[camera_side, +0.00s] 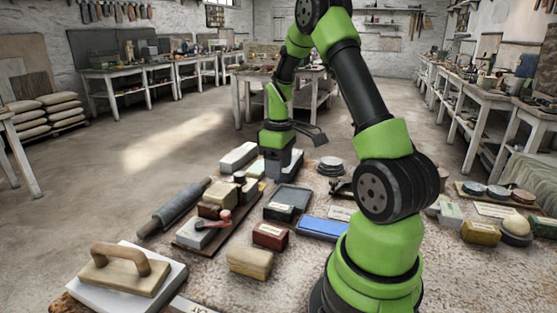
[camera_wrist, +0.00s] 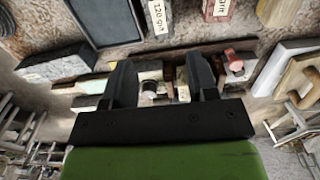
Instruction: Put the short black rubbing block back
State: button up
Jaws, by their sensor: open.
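My gripper (camera_side: 278,172) is open and points down at the far end of a brown board (camera_side: 187,244) of blocks. In the wrist view its two dark fingers (camera_wrist: 160,88) stand apart above the board, with a pale block (camera_wrist: 150,73) and a small round knob between them. I see no block clearly held. A dark block with a pale label (camera_side: 281,212) stands on the bench beside the board; it also shows in the wrist view (camera_wrist: 157,18). I cannot tell whether this is the short black rubbing block. A small black piece (camera_side: 250,186) on the board is partly hidden.
A dark tray (camera_side: 291,196), a red block (camera_side: 270,236), a tan block (camera_side: 250,262) and a blue block (camera_side: 322,228) lie close by. A grey roller (camera_side: 175,208) lies left of the board. A wooden-handled float (camera_side: 122,270) stands at the front left.

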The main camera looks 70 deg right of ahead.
jog(key=a+r+m+t, duration=0.2)
jog(key=a+r+t, duration=0.2)
jog(key=a+r, duration=0.95)
jog(key=s+a+r+m+t+y, duration=0.2)
jog(key=s+a+r+t, duration=0.1)
jog(key=s+a, duration=0.6)
jog(key=shift+a+r, duration=0.6)
jog(key=shift+a, duration=0.45)
